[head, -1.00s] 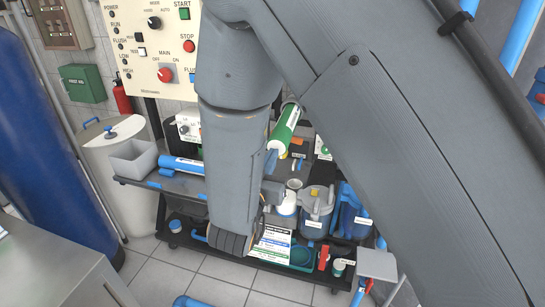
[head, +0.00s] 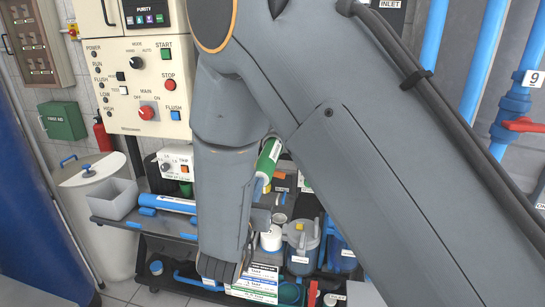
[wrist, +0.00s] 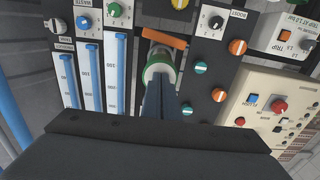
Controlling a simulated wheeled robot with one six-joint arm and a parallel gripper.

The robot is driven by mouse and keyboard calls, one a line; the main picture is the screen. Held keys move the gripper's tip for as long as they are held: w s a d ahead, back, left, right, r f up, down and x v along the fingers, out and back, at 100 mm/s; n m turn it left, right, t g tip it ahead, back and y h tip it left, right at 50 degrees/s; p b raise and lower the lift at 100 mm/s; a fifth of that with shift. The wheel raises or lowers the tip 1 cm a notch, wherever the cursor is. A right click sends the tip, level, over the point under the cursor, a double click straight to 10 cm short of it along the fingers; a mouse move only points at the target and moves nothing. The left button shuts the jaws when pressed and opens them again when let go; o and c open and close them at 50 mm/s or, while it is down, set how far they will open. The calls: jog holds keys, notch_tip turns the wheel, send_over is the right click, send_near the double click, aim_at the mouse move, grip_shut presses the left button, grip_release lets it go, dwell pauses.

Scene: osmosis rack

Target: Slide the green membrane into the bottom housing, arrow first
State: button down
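The green membrane (head: 269,158), a green cylinder with a white band, is tilted beside my forearm in the head view, partly hidden by the arm. In the wrist view its white-ringed end (wrist: 158,68) sits at the tips of my gripper (wrist: 160,98). The dark fingers are close together and appear shut on the membrane. In the head view my gripper is mostly hidden behind the forearm. I cannot make out the arrow. I cannot identify the bottom housing in these views.
A control panel (head: 130,75) is on the wall at left. A cart holds a grey bin (head: 113,197), a blue tube (head: 176,203) and a grey-blue canister (head: 302,245). Blue pipes (head: 470,85) run at right. Gauges and knobs (wrist: 195,67) face my wrist.

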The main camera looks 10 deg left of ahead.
jog(key=shift+w+d+b, duration=0.2)
jog(key=shift+w+b, duration=0.4)
jog(key=shift+w, duration=2)
jog(key=shift+w+d+b, duration=0.25)
jog(key=shift+w+b, duration=0.35)
jog(key=shift+w, duration=2)
jog(key=shift+w+d+b, duration=0.2)
jog(key=shift+w+b, duration=0.4)
jog(key=shift+w, duration=2)
jog(key=shift+s+a+p, duration=0.2)
jog(key=shift+s+p, duration=0.5)
jog(key=shift+s, duration=1.35)
jog(key=shift+s+a+p, duration=0.15)
jog(key=shift+s+p, duration=0.5)
jog(key=shift+s, duration=1.35)
